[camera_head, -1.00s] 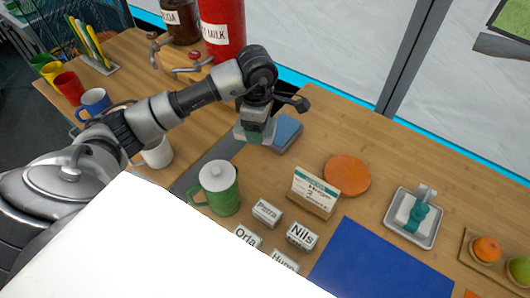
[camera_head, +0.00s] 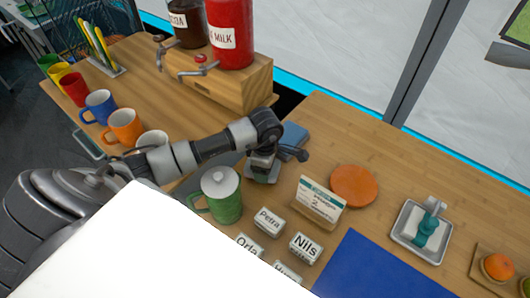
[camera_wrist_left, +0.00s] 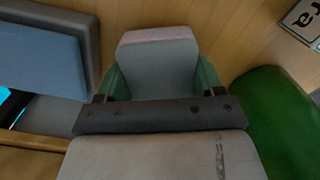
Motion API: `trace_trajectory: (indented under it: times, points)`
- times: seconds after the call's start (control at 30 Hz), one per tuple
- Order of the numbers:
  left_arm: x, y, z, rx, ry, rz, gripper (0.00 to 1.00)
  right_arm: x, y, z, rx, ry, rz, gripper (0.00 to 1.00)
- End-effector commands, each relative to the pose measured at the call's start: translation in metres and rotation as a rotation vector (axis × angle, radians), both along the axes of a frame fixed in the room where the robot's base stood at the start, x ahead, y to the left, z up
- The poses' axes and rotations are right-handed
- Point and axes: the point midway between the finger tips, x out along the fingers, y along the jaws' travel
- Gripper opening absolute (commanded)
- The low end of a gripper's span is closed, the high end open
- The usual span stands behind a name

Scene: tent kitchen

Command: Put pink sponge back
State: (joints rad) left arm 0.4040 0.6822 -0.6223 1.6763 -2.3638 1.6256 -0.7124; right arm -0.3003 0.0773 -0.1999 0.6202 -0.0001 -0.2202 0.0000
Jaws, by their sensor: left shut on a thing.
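My left gripper (camera_head: 262,170) is low over the table, between the green lidded mug (camera_head: 222,196) and the blue sponge (camera_head: 293,140). In the left wrist view its green fingers (camera_wrist_left: 160,82) are shut on a block (camera_wrist_left: 157,65), which is grey on the face toward the camera with a pale pink strip along its top edge; this looks like the pink sponge. Its lower part is hidden by the gripper. I cannot tell whether it touches the surface. The blue sponge also shows at the left of the wrist view (camera_wrist_left: 40,60), apart from the held block.
The green mug stands close beside my gripper. Name blocks, a card stand (camera_head: 318,203), an orange disc (camera_head: 353,186) and a blue mat (camera_head: 370,265) lie to the right. A wooden dispenser stand (camera_head: 225,85) and several coloured mugs are behind and left.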

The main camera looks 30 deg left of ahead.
Motion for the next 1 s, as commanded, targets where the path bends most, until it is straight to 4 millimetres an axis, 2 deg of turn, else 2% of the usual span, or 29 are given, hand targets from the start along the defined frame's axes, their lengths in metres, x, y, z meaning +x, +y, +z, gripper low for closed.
trace_trajectory:
  times: [0.07,0.4,0.43,0.6,0.87,1.0]
  points:
    - [-0.001,0.000,-0.008,-0.001,0.002,0.000,0.46,0.000,0.000,0.001,0.000,-0.001,0.000,0.43]
    - [0.000,0.000,-0.012,0.000,0.000,-0.001,0.46,0.001,0.000,-0.004,0.000,-0.001,0.001,0.43]
    - [0.000,0.000,-0.012,0.000,0.000,-0.001,0.69,0.001,0.000,-0.004,-0.001,-0.001,0.001,0.43]
    - [0.000,0.000,-0.011,0.000,0.000,-0.001,0.93,0.001,-0.002,-0.003,-0.002,-0.001,0.002,0.43]
    - [0.000,0.000,-0.010,0.000,0.000,-0.001,0.93,0.001,-0.003,-0.002,-0.004,-0.002,0.002,0.43]
    - [0.001,0.000,0.000,0.001,-0.002,-0.001,0.93,0.001,-0.003,0.000,-0.004,-0.001,0.002,0.43]
